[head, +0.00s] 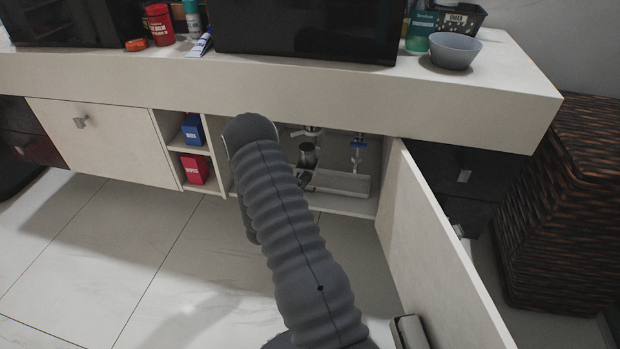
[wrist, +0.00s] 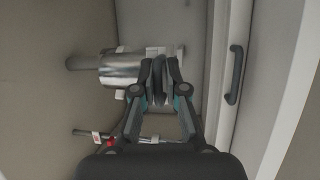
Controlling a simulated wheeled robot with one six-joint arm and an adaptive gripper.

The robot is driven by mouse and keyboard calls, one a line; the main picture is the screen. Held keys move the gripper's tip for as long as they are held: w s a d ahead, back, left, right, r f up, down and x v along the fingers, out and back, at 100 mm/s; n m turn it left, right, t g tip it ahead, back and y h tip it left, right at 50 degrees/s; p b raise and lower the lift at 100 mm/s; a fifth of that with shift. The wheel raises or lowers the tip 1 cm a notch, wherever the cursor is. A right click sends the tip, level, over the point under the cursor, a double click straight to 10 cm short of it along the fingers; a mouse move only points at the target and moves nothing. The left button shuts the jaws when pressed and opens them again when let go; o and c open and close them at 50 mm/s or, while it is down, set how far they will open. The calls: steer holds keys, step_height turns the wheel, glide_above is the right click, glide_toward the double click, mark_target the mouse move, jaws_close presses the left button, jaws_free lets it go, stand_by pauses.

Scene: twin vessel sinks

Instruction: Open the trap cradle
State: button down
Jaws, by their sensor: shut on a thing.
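The trap's shiny metal cup (head: 307,156) hangs inside the open cabinet under the counter, and it also shows in the wrist view (wrist: 122,70). Pale bracket parts, which look like the trap cradle (wrist: 153,50), show beside the metal cup. My gripper (wrist: 160,66) is at these parts, to the right of the cup in the wrist view. Its fingers are close together and shut on a small part there, probably of the cradle; the fingers hide most of it.
The cabinet door (head: 435,240) stands open at right. A pale box (head: 338,182) lies low in the cabinet, near a blue-handled valve (head: 358,142). A dark bar handle (wrist: 235,75) is right of my gripper. Open shelves hold blue (head: 193,130) and red (head: 195,168) boxes.

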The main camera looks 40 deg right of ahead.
steer(key=shift+r, duration=0.2)
steer(key=c, duration=1.3)
jaws_free()
steer(key=shift+o, duration=0.2)
steer(key=shift+s+a+f, duration=0.15)
steer(key=shift+s+a, duration=0.05)
steer(key=shift+a, duration=0.35)
steer(key=v, duration=1.1)
